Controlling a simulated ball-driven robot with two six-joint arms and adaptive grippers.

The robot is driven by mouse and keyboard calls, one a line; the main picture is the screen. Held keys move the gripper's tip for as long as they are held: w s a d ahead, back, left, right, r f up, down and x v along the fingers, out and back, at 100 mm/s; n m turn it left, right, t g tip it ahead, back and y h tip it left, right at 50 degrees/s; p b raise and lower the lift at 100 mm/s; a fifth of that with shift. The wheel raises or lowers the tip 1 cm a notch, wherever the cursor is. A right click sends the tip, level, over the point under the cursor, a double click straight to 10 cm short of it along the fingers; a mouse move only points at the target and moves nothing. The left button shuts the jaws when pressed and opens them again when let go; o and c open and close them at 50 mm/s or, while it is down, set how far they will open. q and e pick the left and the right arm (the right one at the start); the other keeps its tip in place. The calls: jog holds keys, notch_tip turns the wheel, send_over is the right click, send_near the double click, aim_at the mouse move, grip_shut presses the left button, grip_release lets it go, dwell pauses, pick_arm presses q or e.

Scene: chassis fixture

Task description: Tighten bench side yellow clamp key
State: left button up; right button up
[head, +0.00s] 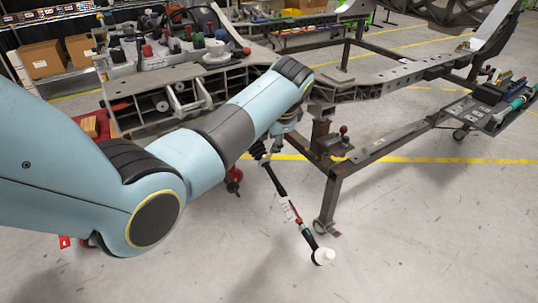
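My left arm crosses the head view from the left, and its wrist bends down near the fixture's front. My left gripper (261,152) is small and partly hidden by the wrist. It appears shut on the upper end of a long wrench-like tool (284,200) with a black grip, a red and green band and a white round head. The tool hangs tilted down to the right, its head over the bare floor, apart from the fixture. I cannot make out a yellow clamp key. My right gripper is not in view.
The grey steel chassis fixture (390,143) stands at centre and right on legs. A clamp with a red knob (343,130) sits on it. A tool cart (490,115) is at far right. Cardboard boxes (42,58) are at back left. The floor in front is clear.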

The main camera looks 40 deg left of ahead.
aim_at(268, 155)
pick_arm(q)
jog(key=b+x, duration=0.1)
jog(key=x, duration=0.6)
jog(key=shift+f+b, duration=0.1)
jog(key=shift+b, duration=0.2)
grip_shut()
